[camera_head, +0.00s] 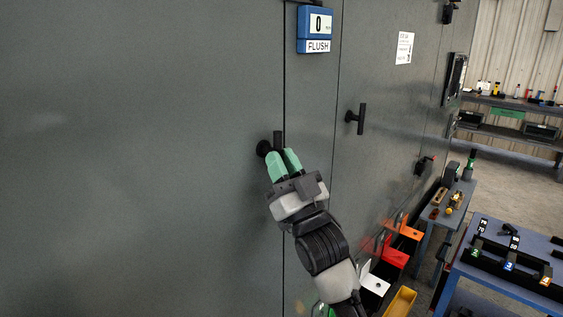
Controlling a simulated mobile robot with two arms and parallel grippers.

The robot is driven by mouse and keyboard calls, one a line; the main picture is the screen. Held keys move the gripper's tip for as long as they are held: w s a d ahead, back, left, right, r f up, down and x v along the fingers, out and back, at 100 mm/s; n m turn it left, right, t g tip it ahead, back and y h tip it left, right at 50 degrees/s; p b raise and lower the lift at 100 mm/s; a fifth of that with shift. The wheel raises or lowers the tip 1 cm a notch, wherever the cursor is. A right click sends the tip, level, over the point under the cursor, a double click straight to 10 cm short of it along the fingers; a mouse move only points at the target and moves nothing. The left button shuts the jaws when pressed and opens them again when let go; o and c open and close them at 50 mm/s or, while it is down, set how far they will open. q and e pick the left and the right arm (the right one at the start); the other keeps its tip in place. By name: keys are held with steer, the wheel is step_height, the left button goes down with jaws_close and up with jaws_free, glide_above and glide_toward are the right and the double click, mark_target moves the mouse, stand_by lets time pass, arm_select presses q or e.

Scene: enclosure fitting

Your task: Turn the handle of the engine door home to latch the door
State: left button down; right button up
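A dark upright handle (278,137) stands out from a round boss (264,148) on the big grey door panel (140,150), close to the panel's right seam. My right gripper (281,154) has its green fingers on either side of the handle's lower part and appears shut on it. The fingers hide the handle's lower end. The panel looks flush with its neighbour at the seam. My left gripper is not in view.
A second upright handle (361,119) is on the panel to the right. A blue gauge reading 0 and FLUSH (315,29) hangs above. Coloured bins (393,256), a small bench (461,192) and a blue table (500,283) stand at the lower right.

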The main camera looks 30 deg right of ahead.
steer(key=o, duration=0.4)
steer(key=shift+d, duration=0.1)
steer(key=a+b+v, duration=0.1)
steer(key=b+v, duration=0.3)
steer(key=v, duration=0.6)
steer(key=shift+s+d+f, duration=0.25)
steer(key=shift+s+d, duration=0.1)
steer(key=shift+d, duration=0.2)
